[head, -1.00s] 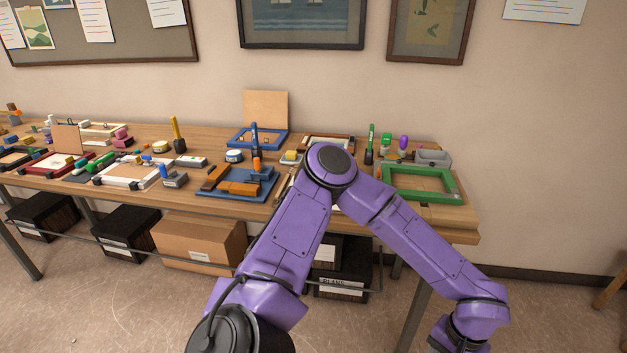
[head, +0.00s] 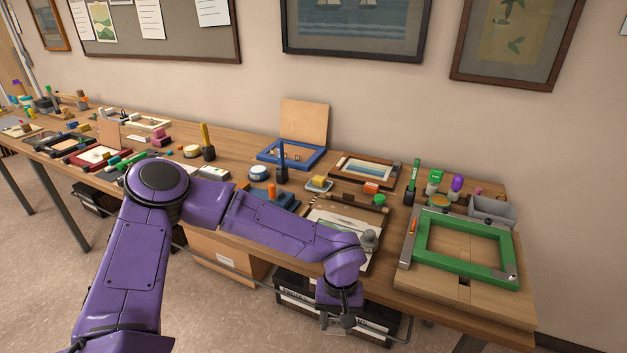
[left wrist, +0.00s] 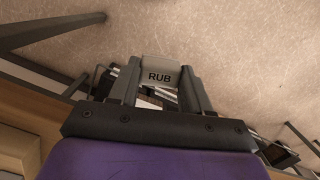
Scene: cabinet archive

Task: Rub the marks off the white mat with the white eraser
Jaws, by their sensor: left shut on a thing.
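My left gripper (head: 338,320) hangs low in front of the table's front edge in the head view. In the left wrist view my left gripper (left wrist: 160,82) is shut on the white eraser (left wrist: 160,70), a block with RUB printed on it, held between the two fingers. The eraser cannot be made out in the head view. What looks like the white mat (head: 346,219), with greyish marks, lies on the table behind my left forearm, which hides its near left part. The gripper is apart from it. My right gripper is not in view.
A green frame (head: 465,214) lies on a wooden board at the right. A grey knobbed object (head: 369,239) stands by the mat's right side. A dark rod (head: 352,200) lies behind the mat. A blue frame (head: 279,155) and a brown picture frame (head: 366,172) are farther back.

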